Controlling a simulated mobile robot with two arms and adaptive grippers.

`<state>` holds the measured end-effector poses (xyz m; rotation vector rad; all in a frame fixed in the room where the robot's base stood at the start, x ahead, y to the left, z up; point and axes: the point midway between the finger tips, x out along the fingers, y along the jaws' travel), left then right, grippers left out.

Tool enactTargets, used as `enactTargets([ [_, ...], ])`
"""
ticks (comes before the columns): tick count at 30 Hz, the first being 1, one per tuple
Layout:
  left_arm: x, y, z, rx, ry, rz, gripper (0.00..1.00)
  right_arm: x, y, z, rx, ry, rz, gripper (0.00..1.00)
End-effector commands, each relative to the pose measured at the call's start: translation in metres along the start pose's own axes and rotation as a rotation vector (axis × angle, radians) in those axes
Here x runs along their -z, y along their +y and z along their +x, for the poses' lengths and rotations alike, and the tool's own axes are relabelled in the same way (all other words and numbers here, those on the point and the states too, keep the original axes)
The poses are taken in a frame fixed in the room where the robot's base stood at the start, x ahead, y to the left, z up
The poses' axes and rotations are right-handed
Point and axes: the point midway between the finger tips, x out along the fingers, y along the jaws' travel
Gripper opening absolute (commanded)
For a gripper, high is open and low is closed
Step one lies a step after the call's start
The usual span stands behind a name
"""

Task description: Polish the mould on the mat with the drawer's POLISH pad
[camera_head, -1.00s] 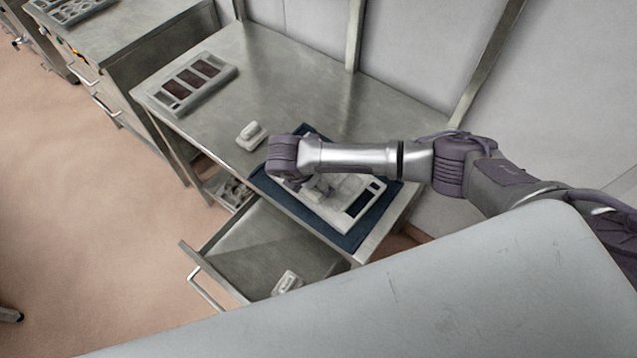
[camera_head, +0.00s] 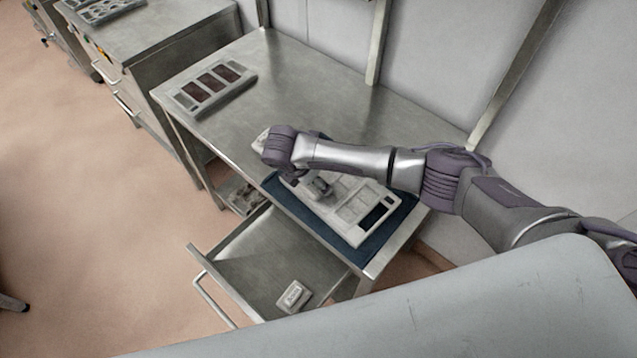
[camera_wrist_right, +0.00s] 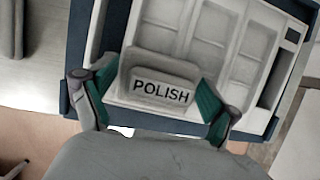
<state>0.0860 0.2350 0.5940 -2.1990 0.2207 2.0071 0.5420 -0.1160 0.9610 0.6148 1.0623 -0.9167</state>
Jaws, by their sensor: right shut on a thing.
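The grey mould (camera_head: 345,222) with rectangular pockets lies on the dark blue mat (camera_head: 366,252) at the table's front corner. My right gripper (camera_head: 318,188) is over the mould's left part in the head view. In the right wrist view this gripper (camera_wrist_right: 150,95) is shut on the pale pad marked POLISH (camera_wrist_right: 161,91), with green fingertips on both its sides. The pad is at the near edge of the mould (camera_wrist_right: 237,92); whether it touches the surface I cannot tell. The drawer (camera_head: 250,262) stands open below. My left gripper is not in view.
A second pad (camera_head: 293,295) with unreadable lettering lies in the drawer. Another pale thing (camera_head: 260,139) on the table is mostly hidden behind my right wrist. Another mould with dark pockets (camera_head: 205,88) lies at the table's far left. The table's middle is clear.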

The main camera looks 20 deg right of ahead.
Motion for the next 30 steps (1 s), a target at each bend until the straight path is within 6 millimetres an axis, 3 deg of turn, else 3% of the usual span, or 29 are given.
enactTargets([
  [9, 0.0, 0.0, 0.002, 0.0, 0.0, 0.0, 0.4, -0.001, 0.008, -0.002, 0.0, 0.0, 0.0, 0.6],
  [18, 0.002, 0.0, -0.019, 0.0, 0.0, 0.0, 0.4, -0.001, -0.007, -0.003, 0.002, 0.0, 0.0, 0.6],
  [30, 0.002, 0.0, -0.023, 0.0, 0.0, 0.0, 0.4, 0.0, -0.027, 0.002, 0.001, 0.0, 0.001, 0.6],
])
